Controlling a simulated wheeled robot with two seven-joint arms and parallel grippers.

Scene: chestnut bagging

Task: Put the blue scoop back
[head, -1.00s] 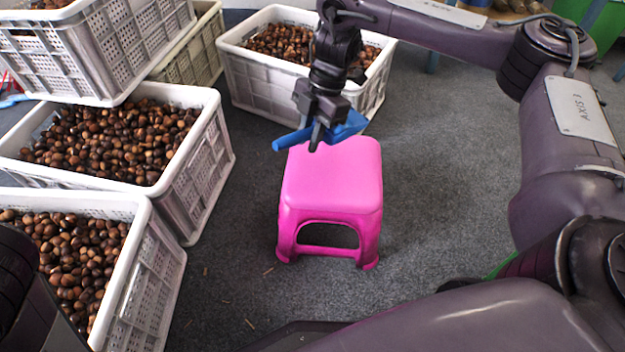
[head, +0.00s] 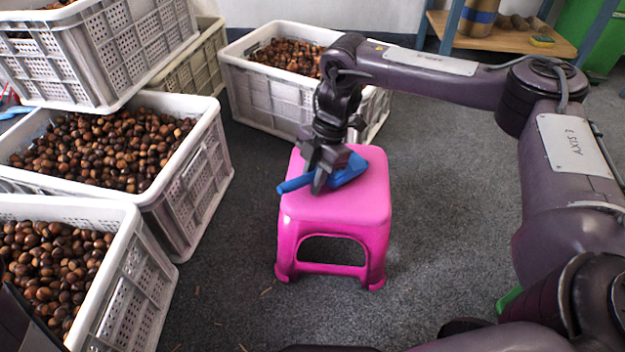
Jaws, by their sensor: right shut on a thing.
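The blue scoop (head: 347,172) is at the top of the pink stool (head: 345,207), with its handle pointing left just past the stool's left edge. My right gripper (head: 319,186) points down and is shut on the blue scoop near its handle. The scoop is at or very close to the seat; I cannot tell whether it touches. The gripper hides part of the scoop. My left gripper does not show.
White crates of chestnuts stand at the left (head: 190,185), lower left (head: 128,300) and behind the stool (head: 265,100). Another crate (head: 110,60) is stacked at upper left. A wooden shelf (head: 545,42) stands at the back right. The grey floor right of the stool is clear.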

